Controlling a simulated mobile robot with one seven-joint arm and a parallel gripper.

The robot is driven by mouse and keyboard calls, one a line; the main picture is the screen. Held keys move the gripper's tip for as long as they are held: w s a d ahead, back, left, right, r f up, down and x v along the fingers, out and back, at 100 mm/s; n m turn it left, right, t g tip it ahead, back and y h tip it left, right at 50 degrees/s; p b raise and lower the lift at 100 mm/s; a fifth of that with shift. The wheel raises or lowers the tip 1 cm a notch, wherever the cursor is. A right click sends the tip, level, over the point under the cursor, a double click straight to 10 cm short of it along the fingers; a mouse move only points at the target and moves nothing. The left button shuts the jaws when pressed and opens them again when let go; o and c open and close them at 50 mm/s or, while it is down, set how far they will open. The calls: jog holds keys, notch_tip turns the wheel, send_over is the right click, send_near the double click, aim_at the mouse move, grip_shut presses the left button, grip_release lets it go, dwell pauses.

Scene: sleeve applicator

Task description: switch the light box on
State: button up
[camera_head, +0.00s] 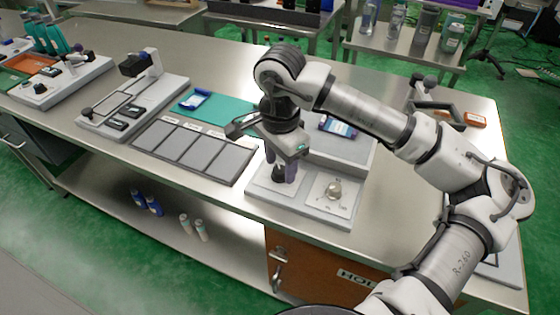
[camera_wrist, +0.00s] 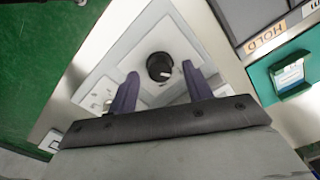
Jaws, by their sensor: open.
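The light box unit (camera_head: 300,207) is a pale grey base with two white plates at the front edge of the steel bench. A black round knob (camera_wrist: 160,67) with a white pointer mark sits on its left plate. My gripper (camera_head: 283,178) points down over that plate. In the wrist view, my gripper (camera_wrist: 160,72) has its two purple fingers apart, one on each side of the knob. I cannot tell whether they touch it. A cream knob (camera_head: 334,190) stands on the right plate, with small markings around it. My gripper partly hides the left plate in the head view.
A grey raised panel (camera_head: 352,150) with a blue packet (camera_head: 338,127) lies behind the plates, partly hidden by my arm. Left are a tray of grey slots (camera_head: 196,150), a green mat (camera_head: 226,109) and a clamp fixture (camera_head: 135,105). An orange item (camera_head: 474,119) lies right.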

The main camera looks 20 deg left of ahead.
jog(key=shift+f, duration=0.45)
jog(key=shift+c, duration=0.2)
jog(key=c, duration=0.9)
